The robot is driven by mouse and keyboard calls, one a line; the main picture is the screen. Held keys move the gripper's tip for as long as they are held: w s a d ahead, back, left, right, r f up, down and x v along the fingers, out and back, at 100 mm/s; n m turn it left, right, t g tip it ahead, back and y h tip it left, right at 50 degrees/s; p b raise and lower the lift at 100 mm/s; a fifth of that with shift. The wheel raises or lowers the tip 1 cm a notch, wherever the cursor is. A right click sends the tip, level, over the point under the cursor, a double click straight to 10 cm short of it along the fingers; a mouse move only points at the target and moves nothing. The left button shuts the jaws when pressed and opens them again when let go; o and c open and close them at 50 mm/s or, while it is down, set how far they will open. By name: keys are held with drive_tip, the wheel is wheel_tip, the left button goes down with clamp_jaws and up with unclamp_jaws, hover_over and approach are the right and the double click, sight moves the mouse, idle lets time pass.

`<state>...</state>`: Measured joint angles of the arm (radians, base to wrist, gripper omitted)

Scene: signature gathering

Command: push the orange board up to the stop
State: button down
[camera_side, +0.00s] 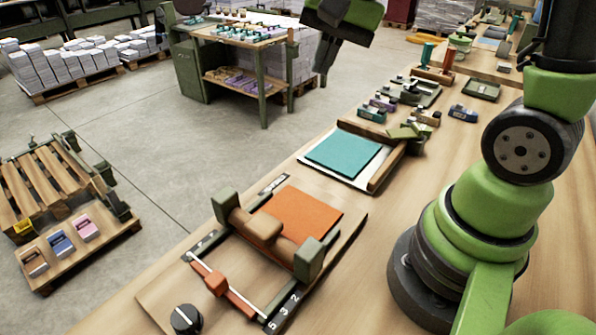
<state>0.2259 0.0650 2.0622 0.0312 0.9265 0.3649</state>
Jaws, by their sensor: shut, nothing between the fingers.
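The orange board (302,212) lies flat on a wooden base plate (165,293) near the bench's front edge. A wooden crossbar (262,224) with a raised block stands between two green posts at the board's near side. It may be the stop; I cannot tell whether the board touches it, as the bar hides that edge. My gripper (321,78) is at the top centre, raised well away from the board, dark fingers pointing down. It is shut and holds nothing.
In front of the crossbar are a red slider (215,283) on a rail and a black knob (185,319). Behind the board lies a teal board (343,154) beside a wooden bar (387,168). Several small tools stand farther along the bench (480,140).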

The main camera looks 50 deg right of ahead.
sight(268, 208)
drive_tip(key=w+d+f+m+g+y, duration=0.1)
drive_tip(key=w+d+f+m+g, duration=0.2)
drive_tip(key=f, duration=0.4)
drive_tip(key=w+d+f+m, duration=0.2)
drive_tip(key=d+f+m, duration=0.15)
drive_tip(key=f, duration=0.45)
drive_tip(key=x, duration=0.9)
drive_tip(key=shift+s+a+f, duration=0.1)
drive_tip(key=shift+s+f, duration=0.1)
drive_tip(key=shift+f, duration=0.15)
drive_tip(key=a, duration=0.2)
drive_tip(key=shift+a+r, duration=0.2)
drive_tip(key=shift+a, duration=0.65)
drive_tip(key=a, duration=0.9)
